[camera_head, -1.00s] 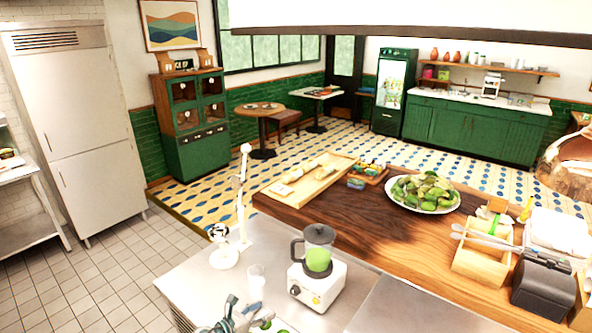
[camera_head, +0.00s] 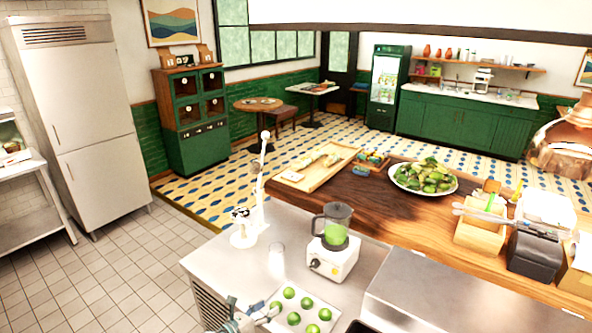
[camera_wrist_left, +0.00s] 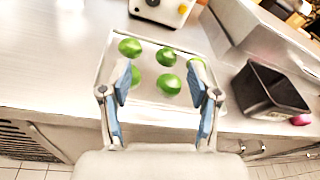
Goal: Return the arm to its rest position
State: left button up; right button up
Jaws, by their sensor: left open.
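My left gripper (camera_head: 240,314) shows at the bottom edge of the head view, at the left front of a tray (camera_head: 312,311). In the left wrist view my left gripper (camera_wrist_left: 160,95) is open, with its two blue-padded fingers apart and nothing between them. Beyond and between the fingers lies the tray (camera_wrist_left: 150,117) with several green limes (camera_wrist_left: 169,84) on the steel counter (camera_wrist_left: 60,62). Whether the fingers touch the tray is hard to tell. My right gripper is in neither view.
A blender (camera_head: 334,246) with green contents and a clear glass (camera_head: 276,259) stand behind the tray. A white stand (camera_head: 243,228) is to their left. A black bin (camera_wrist_left: 268,90) lies right of the tray. The counter's left part is bare.

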pick_arm(q)
jog(key=n, duration=0.1)
jog(key=s+d+n, duration=0.1)
jog(key=d+n+t, duration=0.1)
jog(key=shift+s+d+f, duration=0.15)
jog(key=shift+d+f, duration=0.1)
jog(key=shift+f, duration=0.05)
jog(key=s+a+f+m+g+y, duration=0.3)
jog(key=s+a+f+m+y, duration=0.15)
jog(key=s+m, duration=0.8)
jog(key=s+a+f+m+g+y, duration=0.3)
jog(key=s+a+f+m, duration=0.3)
jog(key=s+m, duration=0.7)
jog(key=s+a+f+m+g+y, duration=0.3)
jog(key=s+a+f+m, duration=0.2)
jog(key=s+m, duration=0.8)
jog(key=s+d+f+n+g, duration=0.1)
jog(key=s+f, duration=0.1)
jog(key=f, duration=1.1)
jog(key=s+f+n+g, duration=0.1)
jog(key=s+f, duration=0.1)
jog(key=f, duration=1)
jog(key=s+a+f, duration=0.3)
jog(key=s+f, duration=1.3)
jog(key=s, duration=0.1)
jog(key=shift+g, duration=0.4)
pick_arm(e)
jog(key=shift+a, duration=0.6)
